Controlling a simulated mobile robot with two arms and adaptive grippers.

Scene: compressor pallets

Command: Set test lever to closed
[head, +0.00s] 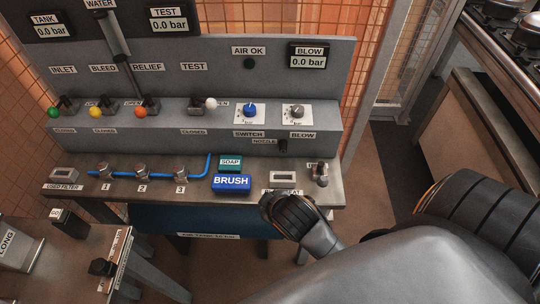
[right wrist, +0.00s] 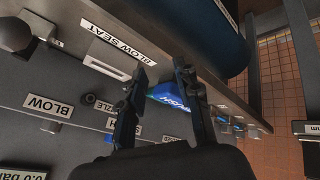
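The test lever (head: 197,105) sits on the panel's lower step, under a TEST label. Its white knob (head: 211,103) points right, to the side of the partly covered OPEN label; the CLOSED label (head: 194,132) is below it. My right gripper (head: 275,203) is low at the bench's front edge, right of the blue BRUSH block and well below the lever. In the right wrist view its fingers (right wrist: 161,78) stand apart, with the brush (right wrist: 170,97) showing beyond them and nothing seen held. The test lever is not clearly visible there. My left gripper is not in view.
Other levers with green, yellow and orange (head: 141,113) knobs stand left of the test lever; blue (head: 250,111) and grey knobs stand right. The SOAP block (head: 230,162) and a blue hose (head: 160,176) lie in front. A side table (head: 75,255) is lower left.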

